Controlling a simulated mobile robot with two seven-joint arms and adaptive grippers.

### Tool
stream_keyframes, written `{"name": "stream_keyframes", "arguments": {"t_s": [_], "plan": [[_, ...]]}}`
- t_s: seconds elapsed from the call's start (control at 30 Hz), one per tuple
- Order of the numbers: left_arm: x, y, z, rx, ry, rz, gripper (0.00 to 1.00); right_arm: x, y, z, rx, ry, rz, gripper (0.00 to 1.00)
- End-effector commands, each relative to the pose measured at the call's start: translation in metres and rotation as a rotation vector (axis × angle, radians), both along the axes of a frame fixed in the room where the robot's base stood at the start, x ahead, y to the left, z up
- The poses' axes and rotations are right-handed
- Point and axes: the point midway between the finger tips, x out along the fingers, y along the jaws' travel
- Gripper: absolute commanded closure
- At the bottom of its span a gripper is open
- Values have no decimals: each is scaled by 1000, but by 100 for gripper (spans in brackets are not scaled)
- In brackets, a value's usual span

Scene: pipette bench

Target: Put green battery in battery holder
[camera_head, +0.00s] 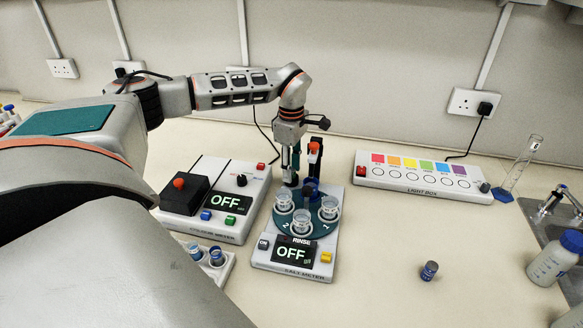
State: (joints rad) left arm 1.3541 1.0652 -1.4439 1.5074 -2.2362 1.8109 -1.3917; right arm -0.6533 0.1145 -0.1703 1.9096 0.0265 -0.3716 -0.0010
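I cannot make out a green battery or a battery holder for certain in the head view. My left gripper (291,180) points down at the back of the salt meter (268,257), beside a black post with a red top (314,157). Its fingers look dark and narrow, and I cannot tell whether they are apart or closed, or whether they hold anything. The salt meter carries a teal round plate (303,228) with several clear cups, and its display reads OFF. My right gripper is not in view.
A color meter (223,229) stands left of the salt meter, with a vial rack (226,264) in front. A light box (420,179) is at the back right. A small capped vial (429,271) stands on open bench. A white bottle (553,260) and sink are far right.

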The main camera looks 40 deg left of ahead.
Motion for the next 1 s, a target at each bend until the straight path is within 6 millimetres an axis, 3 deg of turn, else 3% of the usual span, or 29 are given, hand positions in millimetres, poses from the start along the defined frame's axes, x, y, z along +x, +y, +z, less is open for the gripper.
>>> {"name": "stream_keyframes", "arguments": {"t_s": [0.23, 0.7, 1.0], "plan": [[1, 0, 17, 0, -4, 1, 66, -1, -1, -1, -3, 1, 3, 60], [1, 1, 108, 1, -4, 1, 66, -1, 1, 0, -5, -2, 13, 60], [0, 0, 127, 0, -1, 0, 66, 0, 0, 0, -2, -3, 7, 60]]}}
